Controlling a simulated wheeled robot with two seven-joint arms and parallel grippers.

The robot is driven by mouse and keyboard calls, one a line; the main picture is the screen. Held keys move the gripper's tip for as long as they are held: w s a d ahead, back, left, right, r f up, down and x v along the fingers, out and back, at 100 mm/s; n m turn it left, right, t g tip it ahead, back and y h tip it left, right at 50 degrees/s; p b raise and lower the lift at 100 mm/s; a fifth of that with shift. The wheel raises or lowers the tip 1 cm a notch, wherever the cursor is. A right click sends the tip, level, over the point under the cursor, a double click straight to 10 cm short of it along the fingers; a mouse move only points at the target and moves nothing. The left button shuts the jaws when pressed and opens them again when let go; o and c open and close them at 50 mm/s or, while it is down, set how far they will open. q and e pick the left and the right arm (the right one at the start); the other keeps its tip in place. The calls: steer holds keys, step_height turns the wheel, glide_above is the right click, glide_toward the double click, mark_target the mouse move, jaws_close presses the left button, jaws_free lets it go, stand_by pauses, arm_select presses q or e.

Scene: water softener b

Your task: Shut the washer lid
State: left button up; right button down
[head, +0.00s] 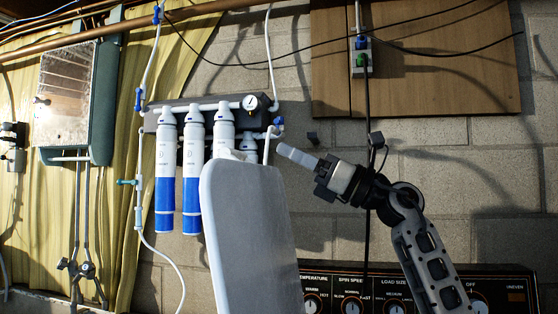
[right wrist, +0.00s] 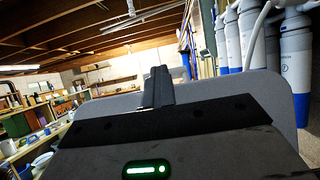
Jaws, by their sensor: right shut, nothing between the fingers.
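The washer lid (head: 250,240) is a pale grey panel with rounded corners, standing raised and nearly upright in the lower middle of the head view. Behind the fingers it fills much of the right wrist view (right wrist: 215,97). My right gripper (head: 285,152) is shut and empty. Its fingertips point left, near and just right of the lid's top edge; I cannot tell whether they touch it. Its closed fingers also show in the right wrist view (right wrist: 159,75). The washer's black control panel (head: 335,290) shows behind the lid. My left gripper is not in view.
White and blue filter cylinders (head: 193,180) with a gauge and pipes hang on the block wall behind the lid. A wooden board (head: 430,70) with an outlet and hanging cable is at upper right. A grey wall cabinet (head: 75,95) is at left.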

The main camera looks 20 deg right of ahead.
arm_select(q)
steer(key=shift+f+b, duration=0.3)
steer(key=shift+b, duration=0.2)
arm_select(e)
steer(key=s+d, duration=0.2)
steer(key=d, duration=0.1)
steer(key=s+d, duration=0.1)
steer(key=shift+s+d+r, duration=0.3)
steer(key=c, duration=1.7)
jaws_free()
